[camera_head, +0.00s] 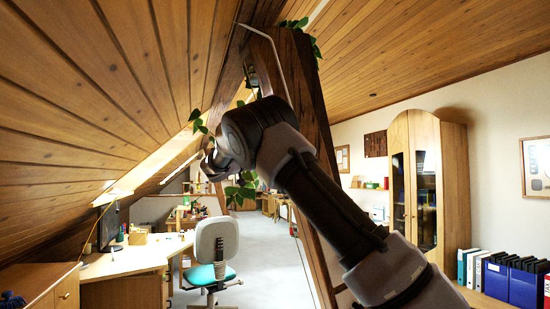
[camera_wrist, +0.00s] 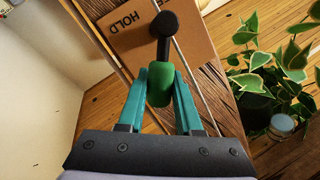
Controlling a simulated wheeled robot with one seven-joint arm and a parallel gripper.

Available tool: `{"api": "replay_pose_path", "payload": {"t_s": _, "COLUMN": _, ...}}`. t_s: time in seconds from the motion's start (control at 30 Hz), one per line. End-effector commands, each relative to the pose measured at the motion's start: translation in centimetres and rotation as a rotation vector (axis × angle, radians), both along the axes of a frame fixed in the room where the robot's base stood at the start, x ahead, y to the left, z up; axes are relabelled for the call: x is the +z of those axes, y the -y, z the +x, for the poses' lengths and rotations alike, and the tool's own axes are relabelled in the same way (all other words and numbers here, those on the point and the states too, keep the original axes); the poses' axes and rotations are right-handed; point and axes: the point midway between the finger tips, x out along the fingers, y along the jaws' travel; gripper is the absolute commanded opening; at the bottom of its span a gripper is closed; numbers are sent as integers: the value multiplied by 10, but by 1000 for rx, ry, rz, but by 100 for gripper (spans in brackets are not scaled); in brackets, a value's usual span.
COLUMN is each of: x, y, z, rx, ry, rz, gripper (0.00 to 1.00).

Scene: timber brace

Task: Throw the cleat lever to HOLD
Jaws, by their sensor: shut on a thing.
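The cleat lever (camera_wrist: 163,49) shows in the wrist view as a black arm with a round black end and a green grip (camera_wrist: 161,86). My gripper (camera_wrist: 161,90) has its two teal fingers on either side of the green grip and is shut on it. The lever stands in front of a brown plate (camera_wrist: 125,33) marked HOLD, just right of the word. The plate is on a dark timber beam (camera_wrist: 215,92). In the head view my arm reaches up to the timber brace (camera_head: 312,100), and the lever and fingertips are hidden behind my wrist.
A thin pale cord (camera_wrist: 192,68) runs along the beam beside the lever. A leafy plant (camera_wrist: 268,80) hangs close to the right in the wrist view. A desk (camera_head: 130,262) and an office chair (camera_head: 215,255) stand at lower left. A wooden cabinet (camera_head: 440,180) stands at right.

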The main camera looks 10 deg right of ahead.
Motion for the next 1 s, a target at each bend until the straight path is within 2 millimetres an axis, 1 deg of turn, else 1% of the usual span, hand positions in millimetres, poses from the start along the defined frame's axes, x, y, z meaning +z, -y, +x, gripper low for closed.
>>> {"api": "replay_pose_path", "payload": {"t_s": 0.33, "x": -1, "y": 0, "z": 0, "rx": -1, "ry": -1, "rz": 2, "gripper": 46}}
{"api": "replay_pose_path", "payload": {"t_s": 0.43, "x": -2, "y": -5, "z": -2, "rx": 0, "ry": -1, "rz": 1, "gripper": 46}}
{"api": "replay_pose_path", "payload": {"t_s": 0.57, "x": -5, "y": -23, "z": -10, "rx": 3, "ry": -2, "rz": 1, "gripper": 46}}
{"api": "replay_pose_path", "payload": {"t_s": 0.8, "x": -14, "y": -67, "z": -30, "rx": 2, "ry": 0, "rz": 0, "gripper": 46}}
{"api": "replay_pose_path", "payload": {"t_s": 0.9, "x": -18, "y": -81, "z": -37, "rx": 1, "ry": -1, "rz": 0, "gripper": 46}}
{"api": "replay_pose_path", "payload": {"t_s": 1.0, "x": -19, "y": -90, "z": -42, "rx": 0, "ry": 0, "rz": 2, "gripper": 46}}
